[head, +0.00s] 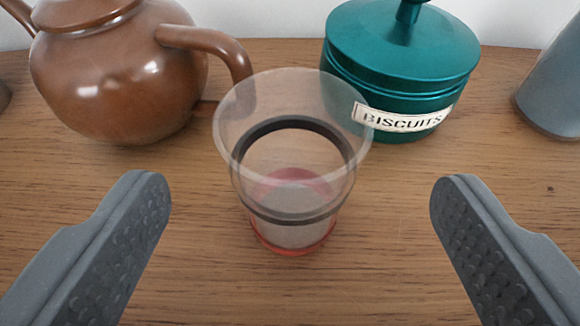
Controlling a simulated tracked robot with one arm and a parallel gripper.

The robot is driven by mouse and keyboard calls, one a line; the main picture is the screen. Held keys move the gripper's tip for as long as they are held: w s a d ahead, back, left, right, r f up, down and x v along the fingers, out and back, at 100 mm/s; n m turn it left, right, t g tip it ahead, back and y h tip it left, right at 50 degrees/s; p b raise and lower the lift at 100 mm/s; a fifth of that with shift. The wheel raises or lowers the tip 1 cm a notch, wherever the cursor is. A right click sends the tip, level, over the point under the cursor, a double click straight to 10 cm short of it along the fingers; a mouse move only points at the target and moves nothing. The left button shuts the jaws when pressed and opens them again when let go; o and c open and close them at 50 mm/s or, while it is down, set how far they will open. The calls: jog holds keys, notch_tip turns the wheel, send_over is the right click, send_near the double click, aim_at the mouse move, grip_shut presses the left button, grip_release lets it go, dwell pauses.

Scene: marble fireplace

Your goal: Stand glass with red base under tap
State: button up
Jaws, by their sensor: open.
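The glass with the red base (293,165) stands upright on the wooden surface in the middle of the head view. It is clear, wider at the top, with a dark band around its middle and a red bottom. It looks empty. My gripper (300,205) is open, with one grey finger to the left and one to the right of the glass. Both fingertips are apart from the glass and nearer to me. No tap shows in this view.
A brown teapot (120,75) stands behind the glass on the left. A green tin (400,60) labelled BISCUITS stands close behind on the right. A grey-blue vessel (555,90) is at the right edge. The wood (390,200) beside the glass is clear.

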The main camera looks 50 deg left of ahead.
aim_at(291, 185)
jog(key=shift+x, duration=2.05)
